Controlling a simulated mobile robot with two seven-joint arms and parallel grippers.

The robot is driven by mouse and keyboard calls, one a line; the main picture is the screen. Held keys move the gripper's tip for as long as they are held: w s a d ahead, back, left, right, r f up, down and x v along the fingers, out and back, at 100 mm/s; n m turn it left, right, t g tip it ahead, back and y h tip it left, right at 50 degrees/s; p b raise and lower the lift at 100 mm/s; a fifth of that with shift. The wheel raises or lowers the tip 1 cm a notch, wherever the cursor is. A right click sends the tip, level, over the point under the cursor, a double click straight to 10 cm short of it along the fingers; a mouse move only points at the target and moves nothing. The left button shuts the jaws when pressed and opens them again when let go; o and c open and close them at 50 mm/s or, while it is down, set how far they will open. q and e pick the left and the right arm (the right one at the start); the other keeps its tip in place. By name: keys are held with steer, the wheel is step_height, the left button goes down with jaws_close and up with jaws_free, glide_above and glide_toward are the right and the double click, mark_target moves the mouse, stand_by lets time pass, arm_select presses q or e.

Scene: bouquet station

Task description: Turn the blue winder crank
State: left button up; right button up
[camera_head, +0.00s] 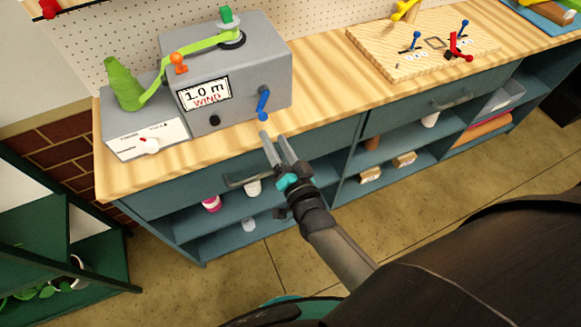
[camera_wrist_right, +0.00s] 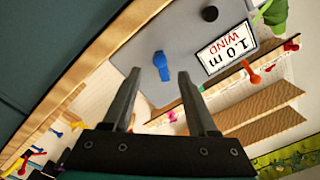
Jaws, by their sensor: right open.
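The blue winder crank (camera_head: 263,103) is on the front of the grey winder box (camera_head: 270,65), near its right edge, and hangs roughly upright. The box carries a sign (camera_head: 204,93) reading "1.0 m WIND". My right gripper (camera_head: 273,138) is open and empty, just in front of the counter edge and a little below the crank. In the right wrist view the crank (camera_wrist_right: 161,67) shows beyond the open fingers (camera_wrist_right: 158,85), apart from them. My left gripper is not in view.
Green ribbon (camera_head: 205,48) runs over the winder from a green cone at left. An orange knob (camera_head: 179,63) and a white panel (camera_head: 147,139) are nearby. The wooden counter (camera_head: 325,90) is clear right of the winder, up to a wooden board (camera_head: 385,62) with small levers.

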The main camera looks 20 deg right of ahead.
steer(key=s, duration=0.8)
steer(key=shift+s+d, duration=0.15)
steer(key=shift+s, duration=0.25)
steer(key=s+f+n+g+y+b, duration=0.1)
steer(key=s+f+n+g+b, duration=0.3)
steer(key=f, duration=1.1)
steer(key=s+f+n+g+b, duration=0.15)
steer(key=s+f+g, duration=0.45)
steer(key=f, duration=0.8)
arm_select(q)
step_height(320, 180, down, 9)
steer(key=b, duration=0.3)
steer(key=shift+b, duration=0.35)
arm_select(e)
steer(key=s+d+f+n+g, duration=0.2)
steer(key=s+d+f+g, duration=0.1)
steer(key=s+f, duration=0.4)
steer(key=s+d+f+n+g+h, duration=0.1)
steer(key=s+d+f+n+g, duration=0.1)
steer(key=s+f, duration=0.6)
steer(key=s+n+g, duration=0.1)
steer(key=s+g, duration=0.1)
steer(key=s, duration=0.3)
steer(key=shift+d+h, duration=0.3)
steer(key=shift+d, duration=0.1)
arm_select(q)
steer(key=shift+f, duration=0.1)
arm_select(e)
steer(key=shift+w, duration=0.1)
